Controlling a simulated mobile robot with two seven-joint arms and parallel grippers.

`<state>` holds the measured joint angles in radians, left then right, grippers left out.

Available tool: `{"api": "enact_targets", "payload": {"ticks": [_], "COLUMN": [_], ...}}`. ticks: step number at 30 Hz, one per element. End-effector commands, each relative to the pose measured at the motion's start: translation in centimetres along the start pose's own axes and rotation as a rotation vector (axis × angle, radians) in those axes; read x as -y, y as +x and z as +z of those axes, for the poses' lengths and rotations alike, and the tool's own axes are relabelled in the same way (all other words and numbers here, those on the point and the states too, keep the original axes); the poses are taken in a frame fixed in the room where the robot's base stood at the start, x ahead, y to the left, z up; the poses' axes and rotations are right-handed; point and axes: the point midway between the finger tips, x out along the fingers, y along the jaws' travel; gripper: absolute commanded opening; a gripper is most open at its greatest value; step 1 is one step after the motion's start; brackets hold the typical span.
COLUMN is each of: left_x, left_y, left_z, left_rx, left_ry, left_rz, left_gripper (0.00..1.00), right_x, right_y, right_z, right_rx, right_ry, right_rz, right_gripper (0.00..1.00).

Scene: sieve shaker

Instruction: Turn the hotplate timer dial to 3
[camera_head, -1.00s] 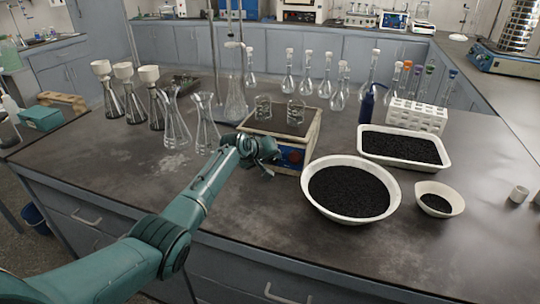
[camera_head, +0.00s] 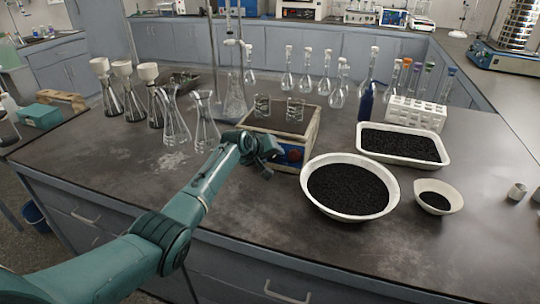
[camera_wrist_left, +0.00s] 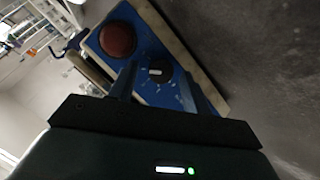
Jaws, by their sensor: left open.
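The hotplate (camera_head: 312,137) stands on the dark bench, its blue front panel facing me. My left gripper (camera_head: 269,163) is open just in front of the left part of that panel. In the left wrist view the blue panel (camera_wrist_left: 150,95) carries a round black timer dial (camera_wrist_left: 159,72) with a pale pointer mark and small white scale marks. A large red knob (camera_wrist_left: 117,39) sits beside it. The fingers of my left gripper (camera_wrist_left: 157,86) straddle the dial in this view; contact cannot be told. The scale numbers are too small to read. My right gripper is not in view.
Two small glass beakers (camera_head: 295,110) stand on the hotplate. A white bowl of black granules (camera_head: 308,201) is close on its right, with a white tray (camera_head: 440,163) behind. Glass flasks (camera_head: 207,135) stand to the left. The bench front is clear.

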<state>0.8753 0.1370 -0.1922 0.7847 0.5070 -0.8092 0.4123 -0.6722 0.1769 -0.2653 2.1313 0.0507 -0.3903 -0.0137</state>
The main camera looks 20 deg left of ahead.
Motion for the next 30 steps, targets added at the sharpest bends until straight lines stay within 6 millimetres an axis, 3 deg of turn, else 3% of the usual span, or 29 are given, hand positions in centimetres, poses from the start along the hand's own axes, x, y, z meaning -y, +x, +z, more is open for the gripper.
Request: {"api": "enact_targets", "payload": {"ticks": [11,30], "left_x": [0.0,0.0], "left_y": [-1.4,-11.3], "left_z": [-0.1,-0.1], "left_rx": [0.0,-0.002], "left_ry": [0.001,0.001], "left_rz": [0.001,0.0], "left_gripper": [0.49,0.49], "right_x": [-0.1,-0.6], "right_y": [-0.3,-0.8], "right_z": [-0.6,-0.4], "right_rx": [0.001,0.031], "right_ry": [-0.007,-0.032], "right_rz": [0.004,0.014], "right_gripper": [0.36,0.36]}}
